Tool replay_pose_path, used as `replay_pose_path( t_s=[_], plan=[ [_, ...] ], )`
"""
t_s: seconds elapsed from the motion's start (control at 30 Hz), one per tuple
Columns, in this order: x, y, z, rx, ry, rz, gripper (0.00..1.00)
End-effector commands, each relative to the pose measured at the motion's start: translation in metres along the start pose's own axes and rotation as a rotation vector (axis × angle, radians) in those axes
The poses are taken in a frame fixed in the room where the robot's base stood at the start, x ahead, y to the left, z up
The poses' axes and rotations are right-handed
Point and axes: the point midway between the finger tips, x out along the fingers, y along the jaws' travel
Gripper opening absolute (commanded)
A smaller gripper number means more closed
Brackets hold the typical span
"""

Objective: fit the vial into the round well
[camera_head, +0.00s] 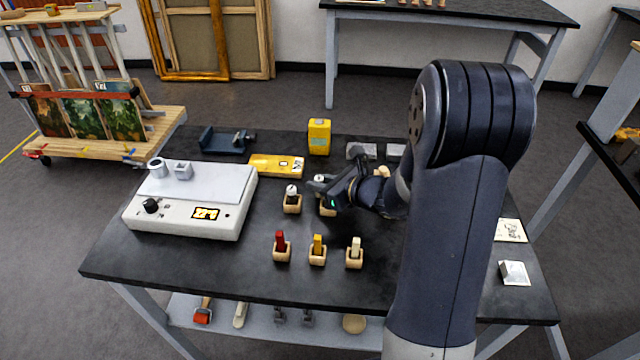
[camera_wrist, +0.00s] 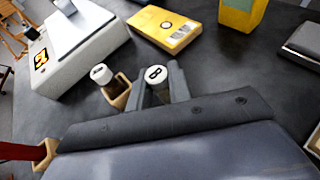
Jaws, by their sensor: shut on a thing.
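The vial (camera_wrist: 155,73) has a white cap with a dark mark like "B" and sits between the fingers of my gripper (camera_wrist: 160,84), which is shut on it. In the head view my gripper (camera_head: 335,192) is over a wooden block (camera_head: 327,209) in the middle of the table. Whether the vial's lower end is still inside that block is hidden. A second white-capped vial (camera_head: 291,192) stands in its own wooden block to the left. The round well (camera_head: 157,167) is a ring on the white device (camera_head: 190,205) at the table's left, beside a square well (camera_head: 183,170).
Red (camera_head: 281,240), yellow (camera_head: 318,244) and cream (camera_head: 356,247) pieces stand in wooden blocks in front. Bare tabletop lies between the device and the vials.

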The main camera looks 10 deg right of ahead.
Motion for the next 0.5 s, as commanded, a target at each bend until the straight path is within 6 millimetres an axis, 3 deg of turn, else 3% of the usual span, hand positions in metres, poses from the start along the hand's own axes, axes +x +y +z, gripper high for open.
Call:
replay_pose_path(
  t_s=[0.4,0.43,0.5],
  plan=[
    [0.0023,-0.0001,-0.0055,-0.001,0.000,0.000,0.00],
    [0.0016,-0.0001,-0.0039,-0.001,0.000,0.000,0.21],
    [0.0015,0.0000,-0.0036,-0.001,0.000,0.000,0.27]
  ],
)
